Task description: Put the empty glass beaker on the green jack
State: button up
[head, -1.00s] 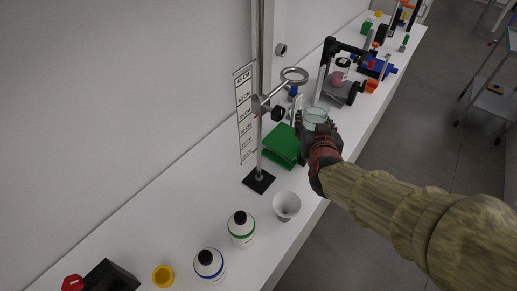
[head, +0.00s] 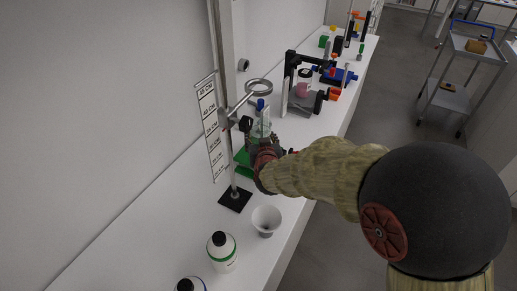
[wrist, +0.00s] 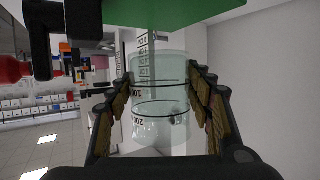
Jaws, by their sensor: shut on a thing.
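The clear glass beaker (head: 262,125) is upright and empty in the head view, between the fingers of my gripper (head: 262,146). The wrist view, which is upside down, shows the beaker (wrist: 160,108) with its dark graduation marks, with the fingers (wrist: 160,105) closed on both its sides. The green jack (head: 243,162) stands behind and below my gripper, partly hidden by it. The jack's green plate (wrist: 190,12) crosses the top of the wrist view, with a visible gap between it and the beaker.
A ring stand (head: 235,199) with a ring (head: 258,88) and a scale card (head: 210,125) stands close left of the gripper. A white cup (head: 266,220) and a green-banded bottle (head: 221,251) are nearer. A black frame with a pink jar (head: 303,88) stands beyond.

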jog(key=shift+w+a+f, duration=0.2)
jog(key=shift+w+f, duration=0.35)
jog(key=shift+f, duration=0.15)
jog(key=shift+w+a+f+b, duration=0.15)
jog(key=shift+f+b, duration=0.6)
jog(key=shift+f, duration=0.9)
jog(key=shift+f, duration=0.1)
jog(key=shift+f, duration=0.15)
jog(key=o, duration=1.2)
